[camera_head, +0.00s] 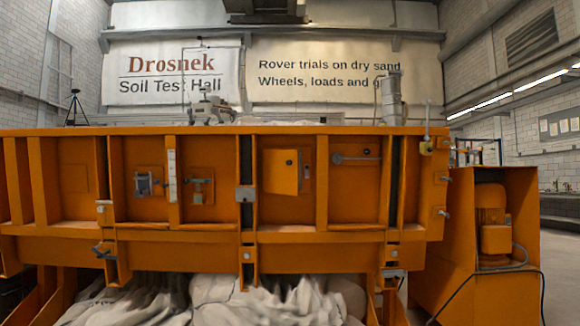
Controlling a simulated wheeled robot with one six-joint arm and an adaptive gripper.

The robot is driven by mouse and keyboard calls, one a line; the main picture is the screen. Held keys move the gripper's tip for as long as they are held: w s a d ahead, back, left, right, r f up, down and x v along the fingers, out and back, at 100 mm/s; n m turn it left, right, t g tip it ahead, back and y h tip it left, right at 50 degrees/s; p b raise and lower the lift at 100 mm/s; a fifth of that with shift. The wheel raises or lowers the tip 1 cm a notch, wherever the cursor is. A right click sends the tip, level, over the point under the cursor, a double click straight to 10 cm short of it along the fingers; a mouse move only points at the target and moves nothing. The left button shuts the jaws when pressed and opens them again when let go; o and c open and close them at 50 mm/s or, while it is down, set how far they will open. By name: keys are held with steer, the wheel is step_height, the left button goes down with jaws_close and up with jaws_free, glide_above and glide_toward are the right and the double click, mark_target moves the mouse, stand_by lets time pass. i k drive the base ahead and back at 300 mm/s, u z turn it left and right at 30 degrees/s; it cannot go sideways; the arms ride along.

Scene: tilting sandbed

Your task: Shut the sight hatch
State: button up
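The orange front wall of the sandbed (350,208) spans most of the head view. A small orange door with a dark knob (282,172), which looks like the sight hatch, is on this wall just right of the middle. It seems to stand out from the wall at an angle, with a side edge showing on its right. I cannot tell how far open it is, and what lies behind it is hidden. My gripper is not in view.
A lever handle (356,158) is right of the door. A latch (200,186) and a small dark fitting (146,183) are on the left. An orange motor unit (492,225) stands at right. Pale cloth or sheeting (215,300) bulges below the bed.

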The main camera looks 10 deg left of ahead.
mark_target(280, 167)
steer(key=i, duration=3.25)
steer(key=u, duration=2.25)
steer(key=i, duration=0.55)
steer(key=z, duration=1.25)
